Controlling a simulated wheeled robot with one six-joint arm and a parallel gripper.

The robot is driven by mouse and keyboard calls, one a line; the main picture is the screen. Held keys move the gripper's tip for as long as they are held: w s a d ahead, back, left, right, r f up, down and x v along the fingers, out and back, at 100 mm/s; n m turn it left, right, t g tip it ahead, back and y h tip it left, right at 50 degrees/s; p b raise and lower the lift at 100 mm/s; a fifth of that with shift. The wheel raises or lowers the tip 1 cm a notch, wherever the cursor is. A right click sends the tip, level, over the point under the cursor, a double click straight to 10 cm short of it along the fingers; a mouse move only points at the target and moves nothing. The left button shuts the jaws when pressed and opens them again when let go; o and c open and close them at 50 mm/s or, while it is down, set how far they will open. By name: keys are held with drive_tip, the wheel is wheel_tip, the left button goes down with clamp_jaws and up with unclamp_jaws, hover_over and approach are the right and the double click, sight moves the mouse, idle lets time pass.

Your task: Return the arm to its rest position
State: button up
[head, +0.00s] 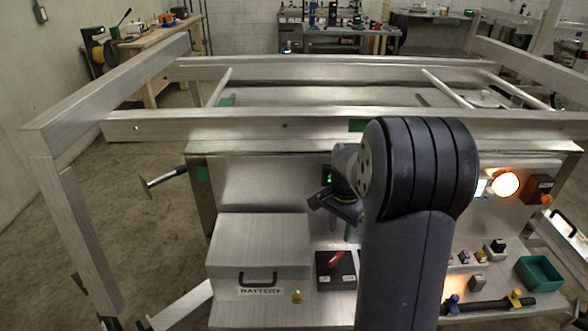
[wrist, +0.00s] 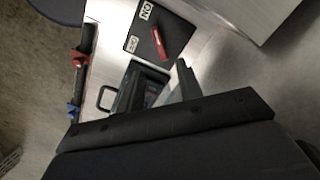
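My arm (head: 410,215) rises in front of the panel, right of centre in the head view. My gripper (head: 333,212) is bent over to its left and points downward, above the black switch box. It looks open, with its two fingers apart in the head view. In the wrist view my gripper (wrist: 160,85) spreads its fingers on either side of a dark area that I cannot make out clearly. I see nothing plainly held between them.
Below stands a black switch box (head: 336,270) with a red lever, beside the silver battery box (head: 258,250). A lit lamp (head: 505,184), a green bin (head: 539,273) and a hammer (head: 163,180) are around. Aluminium rails (head: 270,126) cross behind my arm.

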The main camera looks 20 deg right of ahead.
sight(336, 256)
wheel_tip(336, 256, down, 10)
drive_tip(key=shift+f, duration=0.15)
idle(0.6)
